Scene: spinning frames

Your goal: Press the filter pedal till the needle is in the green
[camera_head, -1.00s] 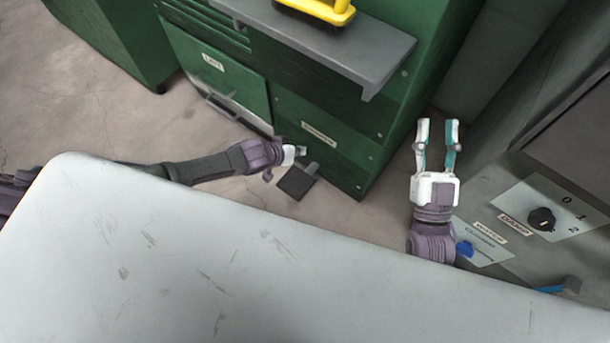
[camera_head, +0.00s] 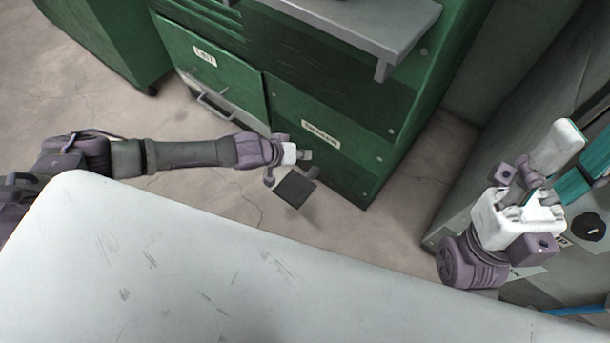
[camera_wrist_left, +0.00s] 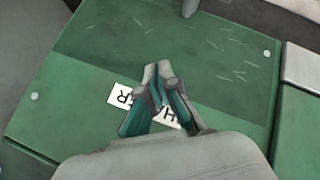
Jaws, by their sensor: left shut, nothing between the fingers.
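A dark square pedal (camera_head: 296,187) juts out low at the front of the green cabinet (camera_head: 345,165). My left gripper (camera_head: 306,155) is just above and behind the pedal, close to the cabinet face; I cannot tell whether it touches the pedal. In the left wrist view its fingers (camera_wrist_left: 159,72) are shut and empty, in front of the green panel and partly over a white label (camera_wrist_left: 125,98). My right gripper (camera_head: 572,160) is at the right, its fingers apart with nothing seen between them. No gauge or needle shows.
A pale scratched tabletop (camera_head: 150,265) fills the lower left, below my left arm. A grey shelf (camera_head: 385,40) sticks out from the cabinet above. A grey panel with a dark knob (camera_head: 589,226) stands at the right, behind my right gripper. Concrete floor is open around the pedal.

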